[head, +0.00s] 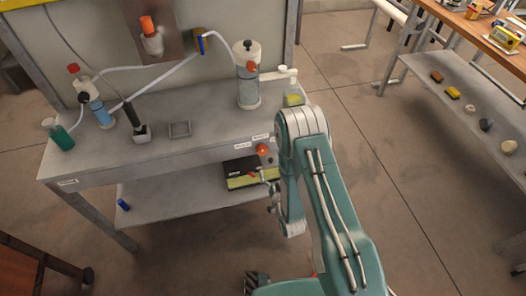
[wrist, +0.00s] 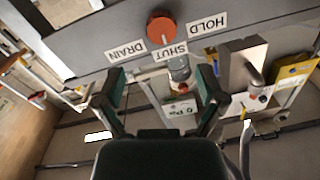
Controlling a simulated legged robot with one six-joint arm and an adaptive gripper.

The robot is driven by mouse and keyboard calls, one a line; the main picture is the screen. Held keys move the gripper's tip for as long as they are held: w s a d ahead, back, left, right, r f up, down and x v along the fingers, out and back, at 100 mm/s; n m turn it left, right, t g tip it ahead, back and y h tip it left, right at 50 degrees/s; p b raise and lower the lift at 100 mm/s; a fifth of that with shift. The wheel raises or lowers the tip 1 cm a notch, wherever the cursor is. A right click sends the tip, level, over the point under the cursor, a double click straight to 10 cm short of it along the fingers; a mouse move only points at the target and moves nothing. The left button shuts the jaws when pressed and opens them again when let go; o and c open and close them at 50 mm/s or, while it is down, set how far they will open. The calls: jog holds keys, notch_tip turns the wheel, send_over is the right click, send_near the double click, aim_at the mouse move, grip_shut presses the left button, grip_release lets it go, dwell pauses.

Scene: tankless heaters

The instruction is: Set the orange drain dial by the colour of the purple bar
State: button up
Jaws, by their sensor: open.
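The round orange drain dial (wrist: 161,27) is on the grey front edge of the bench. Labels DRAIN (wrist: 126,51), SHUT (wrist: 169,51) and HOLD (wrist: 207,24) surround it. A small pale mark on its rim appears to face SHUT. The dial also shows in the head view (head: 262,149). My gripper (wrist: 160,76) is open and empty, its two fingers apart below the dial and not touching it. It also shows small in the head view (head: 272,180), just below the bench edge. I cannot make out a purple bar in either view.
A clear cylinder with liquid (head: 248,88) stands on the bench (head: 205,140) above the dial, beside a small yellow-liquid container (head: 293,95). A lower shelf (head: 165,197) holds a dark and yellow box (head: 240,170).

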aim_at(263, 152)
jog(key=x, duration=0.9)
jog(key=shift+w+a, duration=0.2)
jog(key=shift+w, duration=0.05)
jog(key=c, duration=1.1)
